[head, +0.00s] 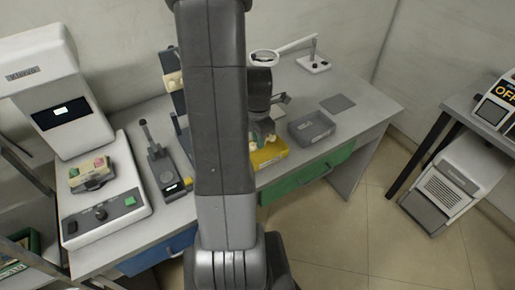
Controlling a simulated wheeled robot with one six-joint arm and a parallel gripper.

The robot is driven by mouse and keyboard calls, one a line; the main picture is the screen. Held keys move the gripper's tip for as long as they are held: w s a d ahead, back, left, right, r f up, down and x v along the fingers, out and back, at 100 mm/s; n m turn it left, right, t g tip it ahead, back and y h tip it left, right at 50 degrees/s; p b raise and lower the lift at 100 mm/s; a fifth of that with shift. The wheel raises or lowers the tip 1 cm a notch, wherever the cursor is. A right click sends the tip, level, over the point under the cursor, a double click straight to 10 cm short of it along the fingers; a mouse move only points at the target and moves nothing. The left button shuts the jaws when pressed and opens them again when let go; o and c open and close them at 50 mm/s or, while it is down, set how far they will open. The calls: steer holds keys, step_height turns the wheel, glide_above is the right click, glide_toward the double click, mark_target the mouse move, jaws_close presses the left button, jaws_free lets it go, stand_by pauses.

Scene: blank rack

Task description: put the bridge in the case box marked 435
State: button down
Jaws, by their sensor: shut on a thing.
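My gripper (262,132) is at the middle of the bench, over a yellow case box (272,157). My arm hides part of both. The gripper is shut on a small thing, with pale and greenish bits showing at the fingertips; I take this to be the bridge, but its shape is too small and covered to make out. I cannot tell whether it touches the box. No number 435 can be read on either box.
A magnifier lamp (314,62) stands behind. A grey mat (338,103) lies on clear bench at right.

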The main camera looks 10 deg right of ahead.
mark_target(258, 156)
steer(key=shift+f, duration=2.5)
steer(key=shift+f, duration=0.15)
steer(key=c, duration=1.4)
jaws_free()
step_height(258, 156, up, 12)
steer(key=shift+r, duration=0.2)
steer(key=shift+o, duration=0.3)
